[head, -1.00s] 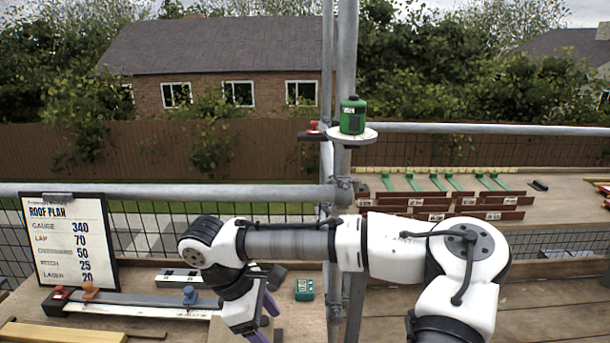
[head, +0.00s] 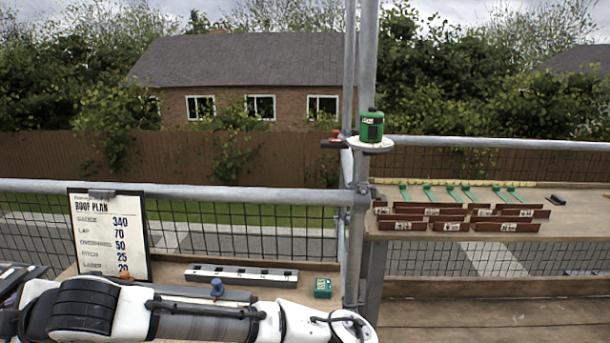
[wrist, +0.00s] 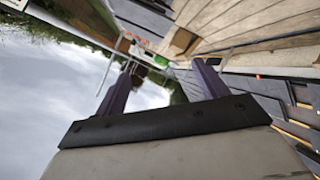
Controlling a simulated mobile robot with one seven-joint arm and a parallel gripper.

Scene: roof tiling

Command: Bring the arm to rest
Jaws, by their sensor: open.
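My arm lies low and folded across the bottom left of the head view, over the front of the bench. My gripper is outside the head view. In the wrist view my gripper (wrist: 158,90) shows two purple fingers set apart with nothing between them. It points towards open space, with sky on one side and planks and dark roof tiles on the other. The wrist picture is strongly tilted.
A roof plan board (head: 108,235), a grey level bar (head: 242,275) and a small green box (head: 322,288) are on the bench. A green laser (head: 371,126) stands on a round plate by the scaffold pole. Brown tiles (head: 462,214) lie on the right shelf (head: 575,222).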

